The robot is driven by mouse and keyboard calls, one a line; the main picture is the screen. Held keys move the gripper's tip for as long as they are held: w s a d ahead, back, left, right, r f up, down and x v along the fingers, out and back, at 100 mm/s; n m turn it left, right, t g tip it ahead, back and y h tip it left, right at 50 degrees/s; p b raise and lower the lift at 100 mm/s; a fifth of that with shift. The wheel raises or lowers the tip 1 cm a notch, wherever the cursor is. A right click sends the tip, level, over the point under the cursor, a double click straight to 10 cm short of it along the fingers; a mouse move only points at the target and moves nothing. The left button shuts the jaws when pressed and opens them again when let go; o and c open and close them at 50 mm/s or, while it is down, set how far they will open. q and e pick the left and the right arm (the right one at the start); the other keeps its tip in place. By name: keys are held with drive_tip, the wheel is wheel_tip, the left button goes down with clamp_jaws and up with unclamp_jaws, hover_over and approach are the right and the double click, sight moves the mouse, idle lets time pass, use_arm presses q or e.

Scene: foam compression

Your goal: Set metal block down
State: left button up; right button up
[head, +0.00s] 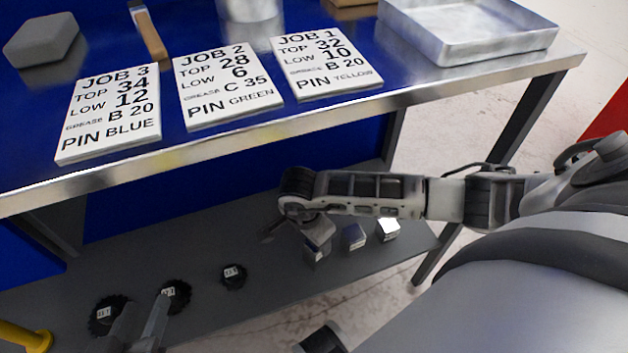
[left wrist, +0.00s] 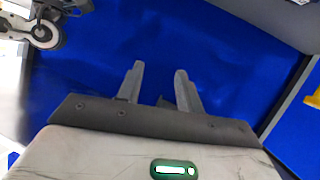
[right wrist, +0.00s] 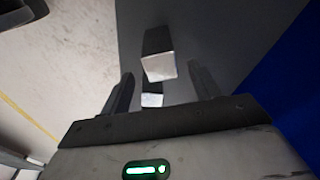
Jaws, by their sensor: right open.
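Three small metal blocks stand in a row on the grey lower shelf in the head view: a left one (head: 316,254), a middle one (head: 354,238) and a right one (head: 388,229). My right gripper (head: 295,232) is over the shelf beside the left block and partly hides it. In the right wrist view the right gripper (right wrist: 160,70) is open. One metal block (right wrist: 159,66) shows between and beyond its fingertips, and another (right wrist: 152,99) shows lower between the fingers; I see no grip on either. My left gripper (head: 146,302) is open and empty; its fingers (left wrist: 158,68) stand apart in the left wrist view.
The lower shelf (head: 200,250) also carries several black round pieces with white labels, such as one (head: 233,276). Above is a blue bench with a metal edge (head: 300,118), three job cards, a grey hexagonal block (head: 42,40) and a metal tray (head: 470,45). A yellow piece (head: 25,338) is at lower left.

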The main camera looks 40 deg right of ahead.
drive_tip(key=r, duration=0.1)
drive_tip(key=r+p, duration=0.1)
drive_tip(key=r, duration=0.3)
drive_tip(key=shift+a+r, duration=0.2)
drive_tip(key=shift+a, duration=0.2)
use_arm(q)
drive_tip(key=shift+a+f+g+y+p, duration=0.2)
drive_tip(key=shift+f+g+y, duration=0.1)
drive_tip(key=shift+f, duration=0.25)
drive_tip(key=shift+a+f+g+y+p, duration=0.1)
drive_tip(key=shift+a+f+g+y, duration=0.15)
drive_tip(key=shift+f, duration=0.25)
use_arm(e)
drive_tip(key=shift+s+a+r, duration=0.1)
drive_tip(key=shift+s+r, duration=0.05)
drive_tip(key=shift+r, duration=0.45)
use_arm(q)
drive_tip(key=shift+w+d, duration=0.1)
